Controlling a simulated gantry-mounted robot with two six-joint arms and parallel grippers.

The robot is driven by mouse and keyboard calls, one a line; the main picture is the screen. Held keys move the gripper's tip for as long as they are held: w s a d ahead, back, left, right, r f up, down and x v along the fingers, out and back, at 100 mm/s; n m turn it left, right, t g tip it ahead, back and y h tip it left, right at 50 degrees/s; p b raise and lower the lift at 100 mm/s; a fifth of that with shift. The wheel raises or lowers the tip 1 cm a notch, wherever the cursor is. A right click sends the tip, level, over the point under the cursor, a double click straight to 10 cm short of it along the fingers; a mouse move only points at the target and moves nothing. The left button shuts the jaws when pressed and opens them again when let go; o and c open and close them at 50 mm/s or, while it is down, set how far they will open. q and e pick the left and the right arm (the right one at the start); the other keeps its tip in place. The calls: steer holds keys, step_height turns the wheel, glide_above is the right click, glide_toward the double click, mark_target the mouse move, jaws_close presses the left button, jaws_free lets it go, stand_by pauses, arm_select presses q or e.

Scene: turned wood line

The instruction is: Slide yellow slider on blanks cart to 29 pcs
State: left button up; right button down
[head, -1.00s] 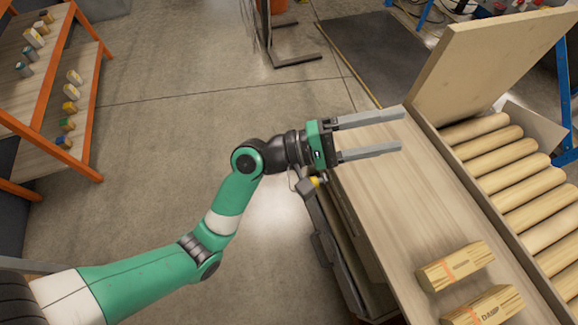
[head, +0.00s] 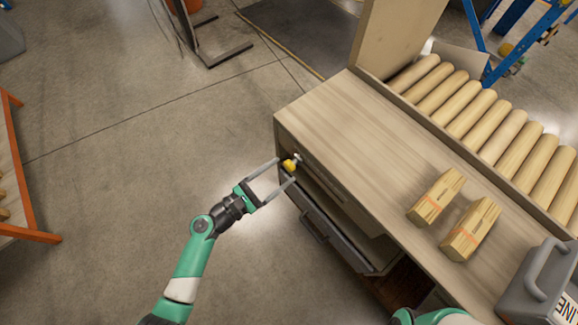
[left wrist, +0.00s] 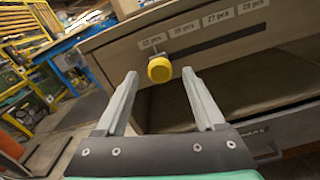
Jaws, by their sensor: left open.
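The yellow slider (head: 290,165) is a round knob on the front of the wooden blanks cart (head: 330,105), near the cart's left corner. In the left wrist view the slider (left wrist: 160,69) is at the left end of a dark slot (left wrist: 215,41), below the leftmost label. The 29 pcs label (left wrist: 252,5) is the rightmost one seen, up and right of the slider. My left gripper (head: 285,171) is open, its fingertips on either side of the knob in the picture; contact cannot be told. My right gripper is out of view.
Two wood blocks (head: 436,197) and a grey handled case (head: 540,285) are on the cart top. Rollers (head: 495,125) run along its back.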

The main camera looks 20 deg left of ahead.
mark_target(287, 168)
arm_select(q)
steer(key=shift+b+x, duration=0.35)
steer(key=shift+x, duration=1.55)
jaws_close()
